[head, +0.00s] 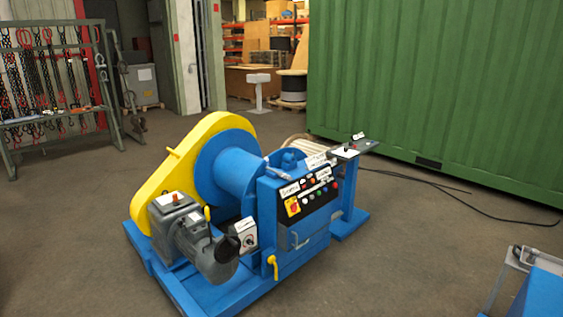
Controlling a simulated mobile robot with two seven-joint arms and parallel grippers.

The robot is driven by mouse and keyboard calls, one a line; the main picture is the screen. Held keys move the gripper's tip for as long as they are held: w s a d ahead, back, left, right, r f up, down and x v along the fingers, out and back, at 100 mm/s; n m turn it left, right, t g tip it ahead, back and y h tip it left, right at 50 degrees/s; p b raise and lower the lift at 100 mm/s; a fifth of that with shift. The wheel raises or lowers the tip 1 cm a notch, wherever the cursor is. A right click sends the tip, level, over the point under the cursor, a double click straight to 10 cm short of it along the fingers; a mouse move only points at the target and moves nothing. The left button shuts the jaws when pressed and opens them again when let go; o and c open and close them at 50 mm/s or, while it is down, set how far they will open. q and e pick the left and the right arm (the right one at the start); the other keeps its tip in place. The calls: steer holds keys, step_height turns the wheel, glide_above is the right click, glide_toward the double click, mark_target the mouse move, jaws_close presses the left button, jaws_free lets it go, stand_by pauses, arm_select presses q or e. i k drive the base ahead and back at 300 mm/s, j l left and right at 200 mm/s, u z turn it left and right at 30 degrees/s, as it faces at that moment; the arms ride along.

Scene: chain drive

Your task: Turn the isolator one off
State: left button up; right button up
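The blue chain drive machine (233,172) stands on the floor in the middle of the head view, on a blue base frame. Its dark control panel (316,194) carries several coloured buttons and white labels. A red and yellow rotary switch (293,207) sits at the panel's left end. A white box with a dark knob (246,233) is mounted lower left, beside the motor. I cannot read which of these is labelled isolator one, nor tell their settings. Neither of my grippers is in view.
A yellow guard (166,168) and grey motor (196,233) form the machine's left side. A small stand with a lever (352,149) is at its right. A blue and grey object (536,285) cuts the lower right corner. Open floor (420,240) lies right; cables run behind.

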mark_target(294, 206)
steer(key=i+j+z, duration=0.55)
steer(key=j, duration=0.4)
steer(key=i+j, duration=0.2)
steer(key=i+j+z, duration=0.1)
steer(key=j, duration=0.25)
steer(key=i+l, duration=0.25)
steer(key=i, duration=0.2)
steer(key=i+l+z, duration=0.1)
steer(key=i+l, duration=0.15)
steer(key=i, duration=0.2)
steer(key=i+l, duration=0.25)
steer(key=i, duration=0.2)
steer(key=i+l+z, duration=0.1)
steer(key=i, duration=0.35)
steer(key=i+l, duration=0.3)
steer(key=i, duration=0.2)
